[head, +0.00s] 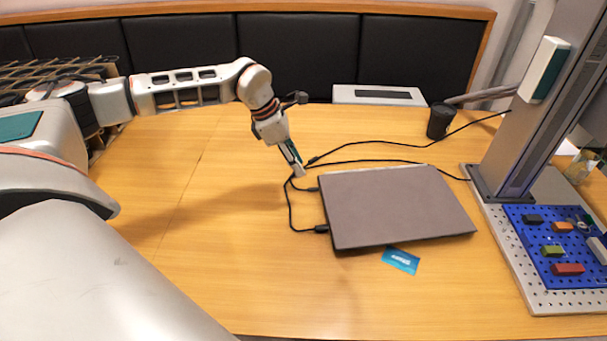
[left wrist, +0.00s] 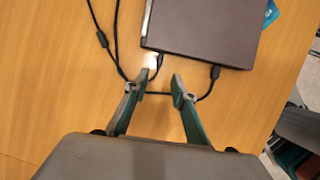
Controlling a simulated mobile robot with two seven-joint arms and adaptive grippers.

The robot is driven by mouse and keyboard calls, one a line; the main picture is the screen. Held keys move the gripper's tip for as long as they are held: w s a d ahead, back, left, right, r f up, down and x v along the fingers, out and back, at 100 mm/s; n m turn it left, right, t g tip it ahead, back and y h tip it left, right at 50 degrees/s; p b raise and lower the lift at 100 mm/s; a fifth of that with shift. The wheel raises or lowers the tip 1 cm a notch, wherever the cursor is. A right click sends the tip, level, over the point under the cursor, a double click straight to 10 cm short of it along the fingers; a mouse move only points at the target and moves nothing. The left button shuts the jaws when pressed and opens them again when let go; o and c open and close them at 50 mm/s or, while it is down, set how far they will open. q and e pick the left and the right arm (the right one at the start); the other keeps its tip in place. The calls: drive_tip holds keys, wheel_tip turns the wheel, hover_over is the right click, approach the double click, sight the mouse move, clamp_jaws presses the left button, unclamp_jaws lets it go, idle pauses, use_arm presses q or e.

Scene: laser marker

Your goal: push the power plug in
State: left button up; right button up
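A closed grey-brown laptop (head: 395,205) lies on the wooden table; its edge also shows in the left wrist view (left wrist: 205,32). Two black cable plugs are at its left side: an upper plug (head: 313,189) and a lower plug (head: 321,229). In the left wrist view the upper one (left wrist: 159,61) is just beyond the fingertips and the lower one (left wrist: 215,73) is to their right. I cannot tell which is the power plug or how deep either sits. My left gripper (head: 297,170) is by the laptop's upper left corner, its fingers (left wrist: 162,77) apart and empty. My right gripper is out of view.
Black cables (head: 370,143) run across the table behind the laptop. A blue card (head: 401,260) lies at its front edge. The laser marker's column (head: 535,110) and perforated base (head: 510,270) stand at right. A black cup-like object (head: 438,122) is behind.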

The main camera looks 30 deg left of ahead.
use_arm(q)
drive_tip(key=shift+v, duration=1.5)
